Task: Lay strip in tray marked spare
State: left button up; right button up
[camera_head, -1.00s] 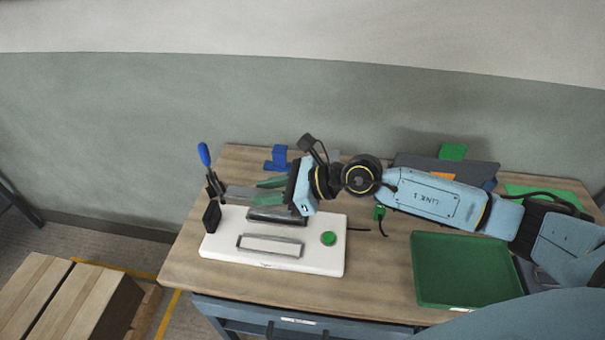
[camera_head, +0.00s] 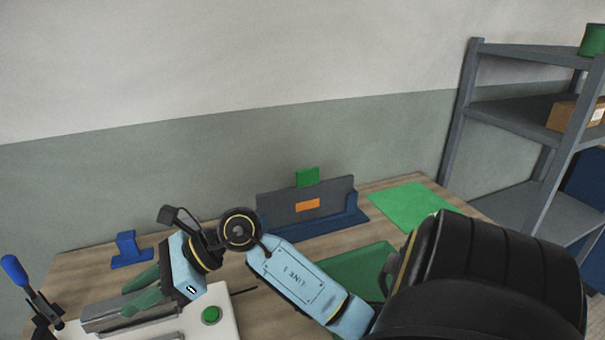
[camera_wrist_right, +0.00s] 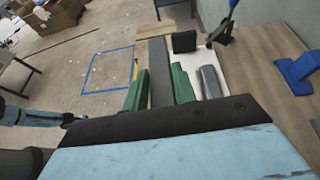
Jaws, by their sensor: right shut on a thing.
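My right gripper (camera_head: 140,289), with green fingers, is shut on a grey strip (camera_wrist_right: 159,75). In the right wrist view the strip runs between the fingers and sticks out past them. In the head view the strip is hard to tell from the grey parts of the white press (camera_head: 215,315) below it. A green tray (camera_head: 352,262) lies right of the press, partly hidden behind my right arm. No marking on it can be read now. What seems to be my left arm (camera_wrist_right: 40,118) shows at the wrist view's left; its jaws are not clear.
The press has a blue-handled lever (camera_head: 14,270) and a green button (camera_head: 211,315). A blue stand (camera_head: 129,249), a grey panel in a blue holder (camera_head: 313,204) and a green mat (camera_head: 415,203) are along the table's back. Grey shelving (camera_head: 525,95) stands at right.

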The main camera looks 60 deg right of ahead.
aim_at(354, 274)
jog(key=u, duration=1.05)
jog(key=k, duration=1.35)
jog(key=z, duration=1.75)
jog(key=i, duration=0.5)
jog(key=z, duration=0.05)
